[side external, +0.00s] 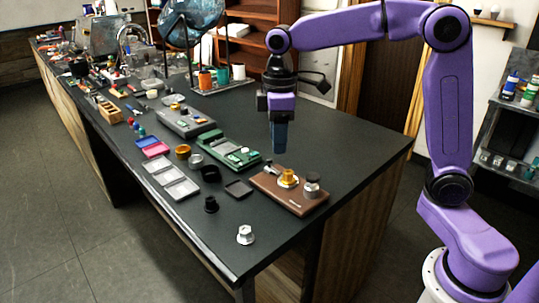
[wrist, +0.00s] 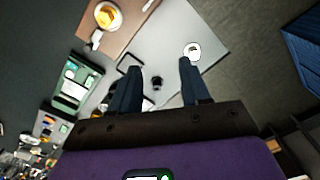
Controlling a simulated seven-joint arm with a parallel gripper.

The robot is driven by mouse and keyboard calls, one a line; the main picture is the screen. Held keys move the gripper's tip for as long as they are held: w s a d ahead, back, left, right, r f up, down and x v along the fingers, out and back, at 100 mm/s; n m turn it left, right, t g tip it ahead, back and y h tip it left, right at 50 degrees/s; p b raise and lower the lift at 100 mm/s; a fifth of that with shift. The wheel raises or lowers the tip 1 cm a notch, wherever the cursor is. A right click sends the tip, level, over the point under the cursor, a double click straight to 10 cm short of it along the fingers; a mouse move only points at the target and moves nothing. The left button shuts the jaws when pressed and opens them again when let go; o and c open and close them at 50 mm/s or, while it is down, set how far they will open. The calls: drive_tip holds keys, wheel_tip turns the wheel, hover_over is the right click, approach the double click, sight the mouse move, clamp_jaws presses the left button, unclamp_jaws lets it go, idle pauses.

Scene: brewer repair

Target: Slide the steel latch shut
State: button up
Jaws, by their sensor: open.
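The green board (side external: 222,150) lies left of the brown one. Grey trays (side external: 180,188) lie farther left.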

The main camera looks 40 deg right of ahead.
drive_tip(key=w+d+r, duration=0.1)
drive_tip(key=w+d, duration=0.4)
drive_tip(key=w, duration=0.4)
drive_tip(key=m, duration=0.1)
hover_over(269, 159)
wheel_tip(269, 159, down, 16)
drive_tip(key=shift+f, duration=0.25)
drive_tip(key=shift+c, duration=0.3)
